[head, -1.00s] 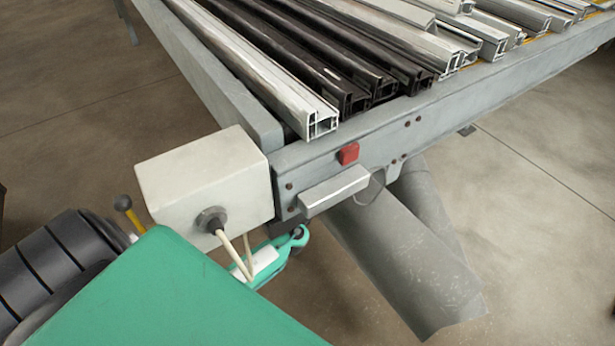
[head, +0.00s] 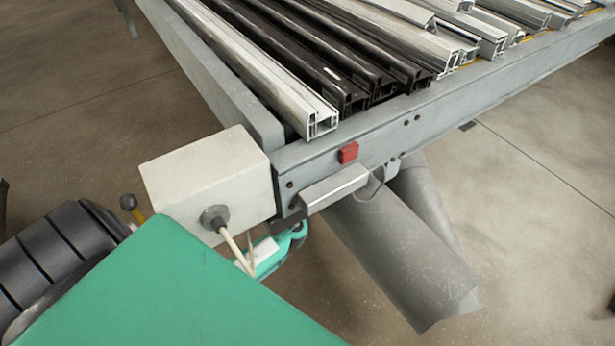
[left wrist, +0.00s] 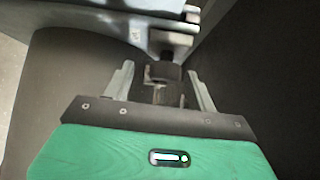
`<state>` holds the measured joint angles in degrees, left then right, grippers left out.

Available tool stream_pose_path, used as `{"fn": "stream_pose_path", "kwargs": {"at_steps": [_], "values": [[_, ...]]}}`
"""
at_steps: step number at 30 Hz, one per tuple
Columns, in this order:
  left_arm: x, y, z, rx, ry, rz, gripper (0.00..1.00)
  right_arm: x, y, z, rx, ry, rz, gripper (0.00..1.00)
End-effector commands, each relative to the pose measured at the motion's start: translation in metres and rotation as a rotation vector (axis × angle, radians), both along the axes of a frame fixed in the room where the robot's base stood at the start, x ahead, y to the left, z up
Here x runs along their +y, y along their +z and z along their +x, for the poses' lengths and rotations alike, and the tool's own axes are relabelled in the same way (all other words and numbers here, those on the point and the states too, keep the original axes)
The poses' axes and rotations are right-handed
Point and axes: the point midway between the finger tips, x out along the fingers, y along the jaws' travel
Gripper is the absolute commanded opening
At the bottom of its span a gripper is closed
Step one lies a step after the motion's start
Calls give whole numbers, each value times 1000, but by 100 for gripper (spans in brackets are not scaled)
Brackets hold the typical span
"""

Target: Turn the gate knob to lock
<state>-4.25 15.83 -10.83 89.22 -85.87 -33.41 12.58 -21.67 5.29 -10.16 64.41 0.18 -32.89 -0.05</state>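The left wrist view shows my left gripper (left wrist: 160,85) with its two grey fingers apart. A dark, rounded knob-like part (left wrist: 165,72) on a short stem sits near the fingertips, between their lines. I cannot tell whether either finger touches it. In the head view, a dark block (head: 287,223) sits under the bench's near corner, but I cannot make out the knob or its turn position. My left fingertips are hidden there. My right gripper is in neither view.
The grey bench frame (head: 400,130) carries white and black profiles (head: 320,75). A yellow lever with a dark ball (head: 129,202) stands at left.

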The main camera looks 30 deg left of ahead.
Motion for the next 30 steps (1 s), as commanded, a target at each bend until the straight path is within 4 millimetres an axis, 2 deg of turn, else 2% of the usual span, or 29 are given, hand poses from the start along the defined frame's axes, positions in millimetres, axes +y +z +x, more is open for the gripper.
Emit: {"fn": "stream_pose_path", "kwargs": {"at_steps": [7, 11, 13, 24, 30], "values": [[0, 1, -1, -2, 0, 1, 57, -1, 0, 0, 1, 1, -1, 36], [-5, -1, -12, -1, 0, 0, 57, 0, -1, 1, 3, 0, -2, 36], [-9, -1, -21, -1, 0, -2, 57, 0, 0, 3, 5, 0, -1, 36], [-38, -1, -91, 1, -1, -2, 57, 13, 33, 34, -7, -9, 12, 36], [-48, 0, -117, 1, 0, 0, 57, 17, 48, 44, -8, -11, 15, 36]]}}
